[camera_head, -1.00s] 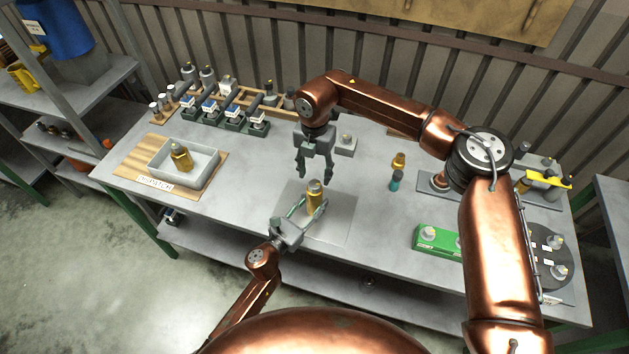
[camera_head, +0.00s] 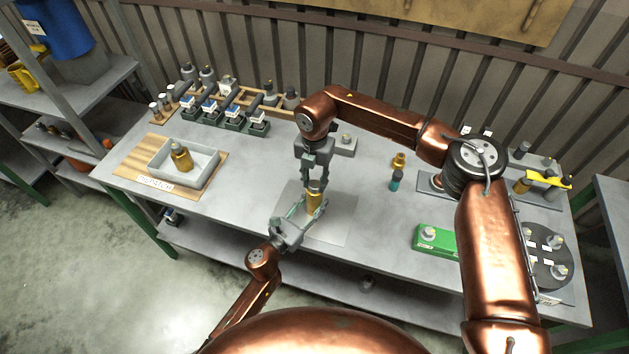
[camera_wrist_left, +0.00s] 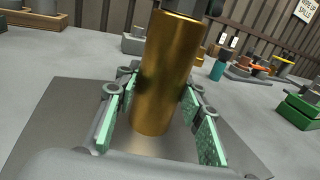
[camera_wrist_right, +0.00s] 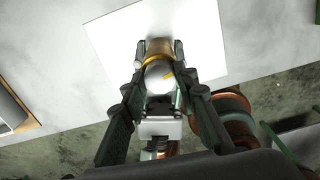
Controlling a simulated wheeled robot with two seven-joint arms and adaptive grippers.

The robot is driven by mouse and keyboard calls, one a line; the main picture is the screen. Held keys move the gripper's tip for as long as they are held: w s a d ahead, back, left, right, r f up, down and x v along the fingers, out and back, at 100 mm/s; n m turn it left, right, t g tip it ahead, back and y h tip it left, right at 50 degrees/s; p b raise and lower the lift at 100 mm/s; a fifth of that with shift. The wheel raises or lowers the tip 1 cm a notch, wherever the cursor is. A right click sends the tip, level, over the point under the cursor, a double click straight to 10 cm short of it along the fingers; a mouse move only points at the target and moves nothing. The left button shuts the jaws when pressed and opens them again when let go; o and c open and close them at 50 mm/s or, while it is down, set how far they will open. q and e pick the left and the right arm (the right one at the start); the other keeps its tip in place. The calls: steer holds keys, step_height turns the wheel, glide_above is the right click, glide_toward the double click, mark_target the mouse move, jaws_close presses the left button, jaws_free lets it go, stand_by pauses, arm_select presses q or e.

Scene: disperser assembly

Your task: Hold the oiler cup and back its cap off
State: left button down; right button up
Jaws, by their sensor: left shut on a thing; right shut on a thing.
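The oiler cup is a brass-coloured cylinder (camera_head: 313,201) standing upright over the grey mat (camera_head: 340,228); it fills the middle of the left wrist view (camera_wrist_left: 166,75). My left gripper (camera_head: 301,213) is shut on its body from the front left, with green pads on both sides (camera_wrist_left: 160,115). The cap is grey with a yellow mark, seen from above in the right wrist view (camera_wrist_right: 160,74). My right gripper (camera_head: 315,181) points straight down and is shut on the cap, its fingers on either side (camera_wrist_right: 158,50). The cap is mostly hidden in the head view.
A grey tray (camera_head: 210,165) with another brass cup (camera_head: 181,157) stands on a wooden board at the left. A teal-bodied bottle (camera_head: 395,181) and a green box (camera_head: 436,240) stand to the right. Racks of parts (camera_head: 232,122) line the back left.

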steer(key=c, duration=0.5)
steer(key=shift+n, duration=0.3)
steer(key=n, duration=0.9)
steer(key=shift+n, duration=0.4)
steer(key=n, duration=0.5)
steer(key=shift+n, duration=0.3)
steer(key=n, duration=0.5)
steer(key=shift+n, duration=0.4)
steer(key=shift+w, duration=0.1)
